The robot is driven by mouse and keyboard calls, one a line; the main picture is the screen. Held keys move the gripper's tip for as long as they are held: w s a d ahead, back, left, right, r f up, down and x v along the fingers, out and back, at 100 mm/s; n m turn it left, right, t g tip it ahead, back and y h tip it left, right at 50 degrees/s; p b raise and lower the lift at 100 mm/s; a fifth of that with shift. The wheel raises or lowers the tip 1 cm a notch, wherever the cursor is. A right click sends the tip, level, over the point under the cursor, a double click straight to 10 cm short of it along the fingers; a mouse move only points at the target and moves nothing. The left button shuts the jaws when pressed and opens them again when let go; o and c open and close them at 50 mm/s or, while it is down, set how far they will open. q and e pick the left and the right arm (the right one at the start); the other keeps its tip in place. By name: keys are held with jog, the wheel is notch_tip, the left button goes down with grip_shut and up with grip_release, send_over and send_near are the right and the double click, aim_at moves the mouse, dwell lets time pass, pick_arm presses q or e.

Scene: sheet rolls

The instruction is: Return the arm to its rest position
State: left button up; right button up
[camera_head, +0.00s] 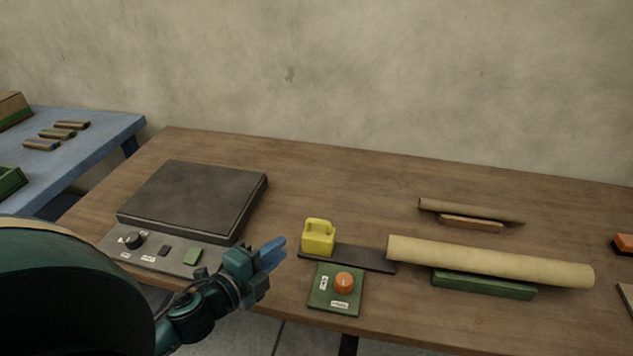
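My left arm comes in from the lower left. Its gripper (273,253) hangs over the front of the wooden table (330,165), between the scale-like device (195,195) and the yellow block with a handle (318,238). The blue fingers lie close together in this view, with nothing visible held in them. Whether a gap remains between them I cannot tell. My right gripper is not in view.
A green box with an orange button (343,282) sits near the front edge. A long pale roll (490,262) rests on a green support (483,286). A thinner brown roll (470,210) lies behind it. A blue table (95,135) stands at the left.

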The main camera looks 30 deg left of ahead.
pick_arm(q)
jog(key=s+d+f+n+g+p, duration=0.1)
jog(key=s+d+f+n+g, duration=0.1)
jog(key=s+d+f+n, duration=0.2)
jog(key=s+d+f+n+g+h+p, duration=0.1)
jog(key=s+d+f+n, duration=0.4)
jog(key=d+n, duration=0.6)
jog(key=shift+d+f+g+p, duration=0.2)
jog(key=shift+g+p, duration=0.5)
jog(key=shift+g, duration=0.4)
